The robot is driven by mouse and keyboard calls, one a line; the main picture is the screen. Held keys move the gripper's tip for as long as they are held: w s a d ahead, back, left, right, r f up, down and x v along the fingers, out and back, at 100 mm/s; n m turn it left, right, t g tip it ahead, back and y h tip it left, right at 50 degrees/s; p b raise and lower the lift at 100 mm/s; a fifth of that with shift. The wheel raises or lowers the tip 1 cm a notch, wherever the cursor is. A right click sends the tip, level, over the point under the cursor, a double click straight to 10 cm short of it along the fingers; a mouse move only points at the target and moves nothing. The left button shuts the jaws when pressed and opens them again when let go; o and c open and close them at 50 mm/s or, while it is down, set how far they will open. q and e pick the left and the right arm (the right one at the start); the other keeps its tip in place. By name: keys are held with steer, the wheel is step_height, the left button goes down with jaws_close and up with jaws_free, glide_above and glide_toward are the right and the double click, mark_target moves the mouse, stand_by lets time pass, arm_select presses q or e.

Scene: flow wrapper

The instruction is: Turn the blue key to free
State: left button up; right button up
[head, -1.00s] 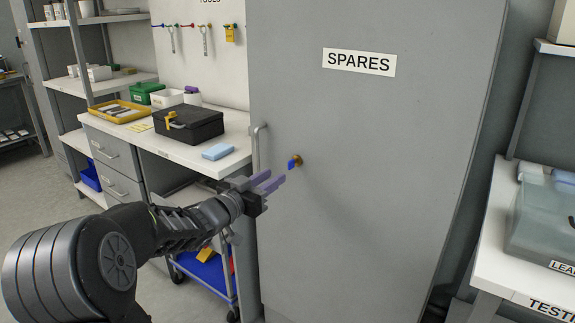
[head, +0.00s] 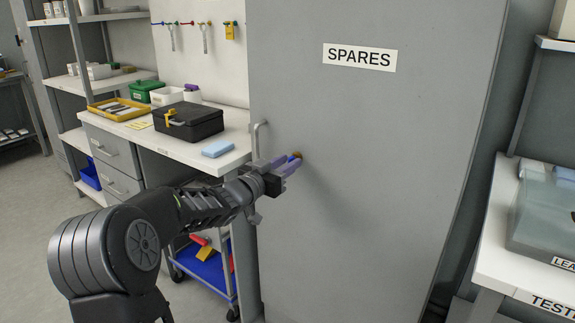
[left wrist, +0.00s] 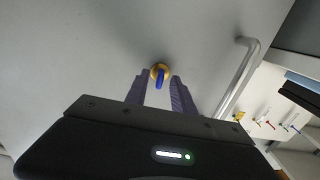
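The blue key (left wrist: 159,82) sits in a round brass lock (left wrist: 160,70) on the grey cabinet door (head: 365,180) labelled SPARES. In the head view the key (head: 296,155) is partly covered by my left gripper. My left gripper (head: 290,165) is at the lock, with its purple fingers pointing at the door. In the left wrist view the left gripper (left wrist: 160,82) is open, with one finger on each side of the key and a gap visible on both sides. My right gripper is not in view.
A metal door handle (head: 258,140) stands out just left of the lock, and shows right of the fingers in the left wrist view (left wrist: 240,75). A workbench with a black toolbox (head: 188,122) is at left. A white table (head: 490,250) is at right.

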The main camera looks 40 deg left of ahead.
arm_select(q)
steer(key=shift+w, duration=0.25)
steer(key=shift+c, duration=0.2)
jaws_close()
stand_by(0.3)
